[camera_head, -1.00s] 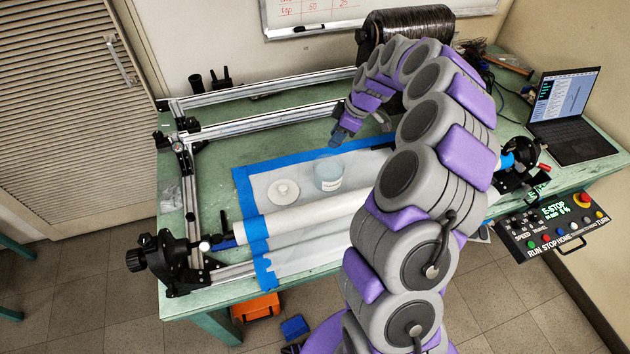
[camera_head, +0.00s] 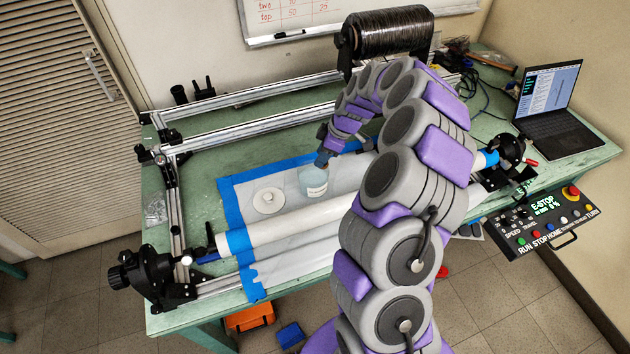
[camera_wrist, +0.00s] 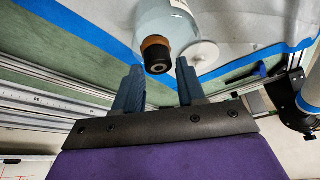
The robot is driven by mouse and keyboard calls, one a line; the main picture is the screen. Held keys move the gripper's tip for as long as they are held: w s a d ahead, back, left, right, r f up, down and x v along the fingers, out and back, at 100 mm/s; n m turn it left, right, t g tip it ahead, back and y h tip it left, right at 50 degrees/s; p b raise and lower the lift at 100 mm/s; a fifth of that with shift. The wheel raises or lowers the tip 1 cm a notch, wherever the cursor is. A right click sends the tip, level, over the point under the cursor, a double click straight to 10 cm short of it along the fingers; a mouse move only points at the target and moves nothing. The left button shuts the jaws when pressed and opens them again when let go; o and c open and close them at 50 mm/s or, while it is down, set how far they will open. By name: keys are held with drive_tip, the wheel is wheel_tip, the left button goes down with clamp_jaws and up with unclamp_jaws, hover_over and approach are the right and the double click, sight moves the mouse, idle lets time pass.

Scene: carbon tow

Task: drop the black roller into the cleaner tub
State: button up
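The cleaner tub (camera_head: 313,182) is a pale blue, translucent jar standing upright on the sheeted bench. My gripper (camera_head: 325,158) is just above its mouth. In the wrist view the tub (camera_wrist: 143,16) is at the top, beyond my fingertips. The black roller (camera_wrist: 157,64) has an orange-brown band and shows end-on in front of the tub. It lies between and just past the tips of my gripper (camera_wrist: 158,72), with small gaps at both sides. My fingers look open. I cannot tell how deep the roller is in the tub. The head view does not show the roller clearly.
A white lid (camera_head: 268,201) lies left of the tub. A long white tube (camera_head: 290,229) runs in front of it. Metal rails (camera_head: 250,137) cross behind, below a dark tow spool (camera_head: 388,33). A laptop (camera_head: 553,108) and control box (camera_head: 540,220) are at the right.

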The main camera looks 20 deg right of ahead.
drive_tip(key=o, duration=0.3)
drive_tip(key=shift+a, duration=0.4)
drive_tip(key=shift+o, duration=0.5)
drive_tip(key=shift+a+r, duration=0.1)
drive_tip(key=shift+a, duration=0.5)
drive_tip(key=r, duration=0.1)
drive_tip(key=d+r, duration=0.2)
drive_tip(key=shift+s+d+r+p, duration=0.1)
drive_tip(key=shift+s+d+p, duration=0.15)
drive_tip(key=shift+p, duration=0.15)
drive_tip(key=a+p+v, duration=0.1)
drive_tip(key=p+v, duration=0.1)
drive_tip(key=v, duration=1.1)
drive_tip(key=shift+a+r, duration=0.3)
drive_tip(key=shift+r, duration=0.2)
drive_tip(key=shift+s+a, duration=0.1)
